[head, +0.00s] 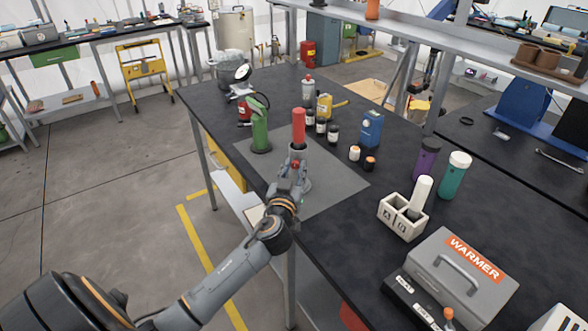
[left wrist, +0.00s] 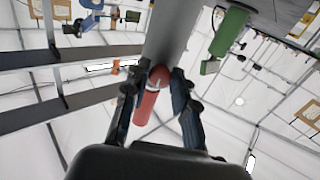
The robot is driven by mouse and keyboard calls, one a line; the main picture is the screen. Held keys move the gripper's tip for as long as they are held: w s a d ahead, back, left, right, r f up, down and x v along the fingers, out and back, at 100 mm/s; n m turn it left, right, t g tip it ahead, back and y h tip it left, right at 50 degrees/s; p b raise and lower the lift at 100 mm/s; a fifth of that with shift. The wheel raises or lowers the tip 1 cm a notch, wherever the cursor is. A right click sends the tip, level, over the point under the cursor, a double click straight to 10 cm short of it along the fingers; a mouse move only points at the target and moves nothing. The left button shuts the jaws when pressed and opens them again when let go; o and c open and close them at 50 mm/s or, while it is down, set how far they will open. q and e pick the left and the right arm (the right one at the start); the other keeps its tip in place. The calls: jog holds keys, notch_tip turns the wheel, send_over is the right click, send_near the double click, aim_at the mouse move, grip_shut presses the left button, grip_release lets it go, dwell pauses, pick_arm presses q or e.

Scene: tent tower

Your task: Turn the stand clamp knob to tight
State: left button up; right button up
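The stand (head: 298,147) is a grey upright on the grey mat, with a red cylinder (head: 299,124) at its top. Its clamp knob (head: 295,164) is small, red and round. In the left wrist view the knob (left wrist: 159,76) sits against the grey post (left wrist: 172,30), with the red cylinder (left wrist: 147,107) beyond. My left gripper (head: 295,170) is at the knob. Its fingertips (left wrist: 160,72) flank the knob on both sides and appear closed against it. The knob's tightness marking cannot be read. My right gripper is out of view.
The grey mat (head: 335,186) also holds a green device (head: 260,130) left of the stand. Small dark jars (head: 333,132) and a blue box (head: 371,128) stand to the right. A white holder (head: 389,222), bottles (head: 455,176) and a warmer box (head: 458,278) are nearer right.

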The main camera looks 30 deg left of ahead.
pick_arm(q)
grip_shut()
